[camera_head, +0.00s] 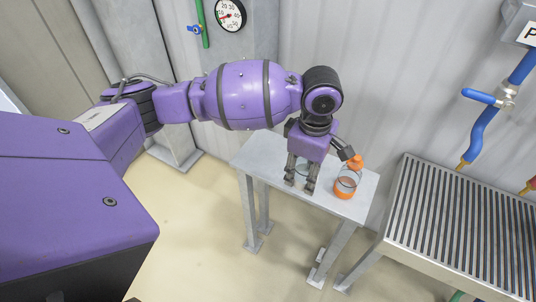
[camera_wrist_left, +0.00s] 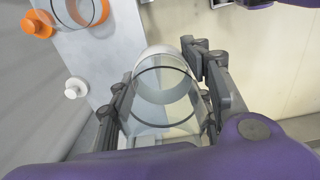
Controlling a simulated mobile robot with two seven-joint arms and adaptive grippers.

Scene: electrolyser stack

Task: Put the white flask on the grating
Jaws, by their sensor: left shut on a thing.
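The white flask (camera_wrist_left: 165,85) is a clear glass vessel with a white end and a dark ring line. It sits between the two fingers of my left gripper (camera_wrist_left: 168,112), which is shut on it. In the head view my left gripper (camera_head: 301,186) points down over the small grey table (camera_head: 260,155), and the flask is mostly hidden behind the fingers. I cannot tell whether its base touches the table. The grating (camera_head: 465,222) is a slatted metal top on a stand to the right, with nothing on it. My right gripper is not in view.
An orange-banded flask (camera_head: 346,184) stands on the table just right of my left gripper. A small white knob-like piece (camera_wrist_left: 75,88) shows near the table in the wrist view. A blue valve pipe (camera_head: 480,130) comes down behind the grating. A gap separates table and grating.

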